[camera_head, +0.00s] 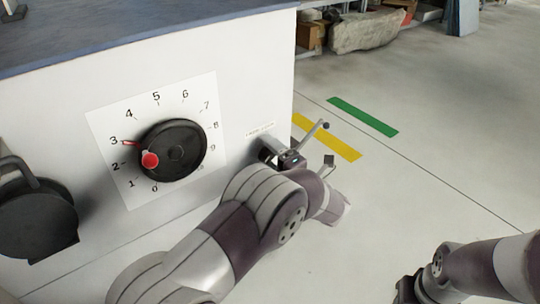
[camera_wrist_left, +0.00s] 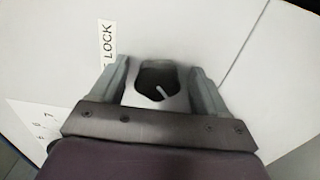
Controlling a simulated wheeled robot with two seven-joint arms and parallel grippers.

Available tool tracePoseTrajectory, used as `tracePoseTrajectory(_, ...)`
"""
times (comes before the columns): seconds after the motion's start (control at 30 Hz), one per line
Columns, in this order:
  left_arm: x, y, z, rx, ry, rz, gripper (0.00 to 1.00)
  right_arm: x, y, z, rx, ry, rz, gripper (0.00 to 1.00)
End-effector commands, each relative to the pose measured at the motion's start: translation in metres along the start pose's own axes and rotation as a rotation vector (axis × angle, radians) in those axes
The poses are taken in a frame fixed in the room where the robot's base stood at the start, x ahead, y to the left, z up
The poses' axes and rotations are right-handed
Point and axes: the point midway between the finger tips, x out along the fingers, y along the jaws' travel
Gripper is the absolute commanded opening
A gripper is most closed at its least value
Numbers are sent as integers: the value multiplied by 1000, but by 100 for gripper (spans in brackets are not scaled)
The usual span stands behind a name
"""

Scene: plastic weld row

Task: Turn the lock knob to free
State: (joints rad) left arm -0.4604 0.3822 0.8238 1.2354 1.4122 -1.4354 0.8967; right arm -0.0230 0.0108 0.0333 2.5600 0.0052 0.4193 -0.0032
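The lock knob (camera_wrist_left: 157,82) is a dark, rounded shape with a pale pointer line slanting across it, in the left wrist view. It sits on the pale cabinet face beside a white label reading LOCK (camera_wrist_left: 107,42). My left gripper (camera_wrist_left: 158,85) faces it with one grey finger on each side. The fingers stand apart, with pale surface showing between them and the knob, so I see no grip. In the head view my left gripper (camera_head: 287,156) is at the cabinet's right edge, just below the small label (camera_head: 260,131), and largely hides the knob. My right gripper (camera_head: 406,290) is partly cut off at the bottom.
A black dial (camera_head: 178,148) with a red handle (camera_head: 150,160) and a number scale is on the cabinet (camera_head: 235,75), left of my left arm. A dark round part (camera_head: 35,215) projects at far left. The floor right of the cabinet is open, with yellow and green stripes (camera_head: 362,117).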

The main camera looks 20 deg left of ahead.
Motion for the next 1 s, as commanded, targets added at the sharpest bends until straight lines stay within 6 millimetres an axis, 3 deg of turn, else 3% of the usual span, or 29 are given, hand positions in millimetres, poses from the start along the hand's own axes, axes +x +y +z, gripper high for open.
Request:
tracePoseTrajectory(0.27,-3,2,-1,1,3,2,75,-4,0,0,0,0,0,43)
tracePoseTrajectory(0.37,-19,6,0,2,0,0,75,-15,0,-2,0,0,0,43)
tracePoseTrajectory(0.7,-106,5,1,3,-3,1,75,-53,0,-6,0,0,0,43)
tracePoseTrajectory(0.83,-123,2,1,0,-1,1,75,-57,0,-7,0,0,0,43)
tracePoseTrajectory(1.0,-128,0,0,0,2,1,75,-56,0,-7,0,0,0,43)
